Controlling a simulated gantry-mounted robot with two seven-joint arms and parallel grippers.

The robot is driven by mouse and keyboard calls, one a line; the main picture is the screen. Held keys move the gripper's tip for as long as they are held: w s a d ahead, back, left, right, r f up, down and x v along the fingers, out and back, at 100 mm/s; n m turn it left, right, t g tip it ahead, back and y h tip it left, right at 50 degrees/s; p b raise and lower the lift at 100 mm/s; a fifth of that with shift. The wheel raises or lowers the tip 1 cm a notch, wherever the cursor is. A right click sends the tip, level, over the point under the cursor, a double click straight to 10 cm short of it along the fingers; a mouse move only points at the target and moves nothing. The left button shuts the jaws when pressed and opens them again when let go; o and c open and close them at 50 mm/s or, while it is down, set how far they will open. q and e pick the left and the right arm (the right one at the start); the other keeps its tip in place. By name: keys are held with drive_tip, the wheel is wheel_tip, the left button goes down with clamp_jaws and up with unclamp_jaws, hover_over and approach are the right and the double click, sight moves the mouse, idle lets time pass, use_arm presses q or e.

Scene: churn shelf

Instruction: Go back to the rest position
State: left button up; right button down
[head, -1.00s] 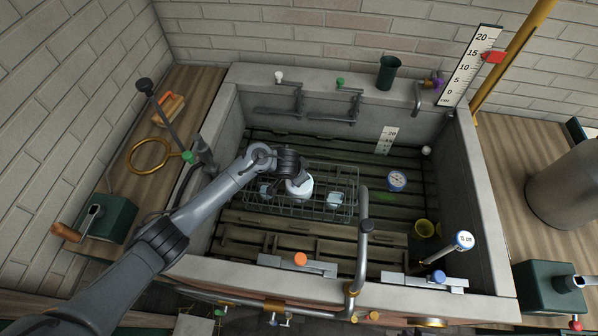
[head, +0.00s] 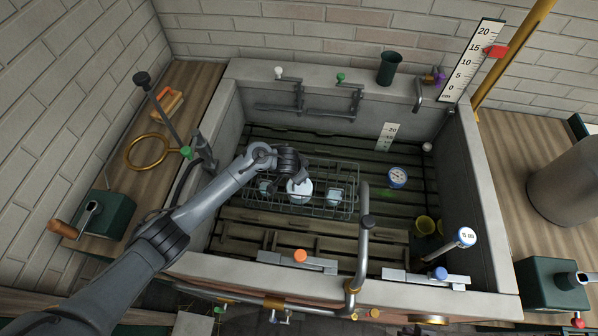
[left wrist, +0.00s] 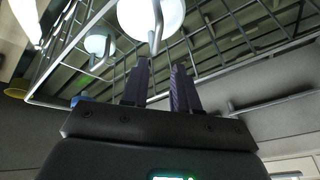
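My left gripper (head: 296,170) is over the wire crate (head: 345,213) inside the stone basin in the head view. It is just above and behind a white rounded container (head: 299,191) standing in the crate. In the left wrist view, the two dark fingers of my left gripper (left wrist: 160,68) stand apart with a clear gap and nothing between them. The white container with its metal handle (left wrist: 152,15) is close beyond the fingertips; whether they touch cannot be told. My right gripper is not in view.
Other pale containers (head: 334,197) stand in the crate. A curved metal pipe (head: 364,240) rises at the basin's front. The basin's back wall carries metal brackets (head: 335,108).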

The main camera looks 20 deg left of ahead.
use_arm(q)
drive_tip(key=o, duration=0.7)
drive_tip(key=shift+f, duration=0.1)
idle(0.6)
drive_tip(key=shift+r+p, duration=1.1)
drive_tip(key=shift+p, duration=0.05)
wheel_tip(320, 180, up, 10)
drive_tip(key=p, duration=1)
drive_tip(key=shift+p, duration=0.4)
drive_tip(key=shift+f, duration=0.1)
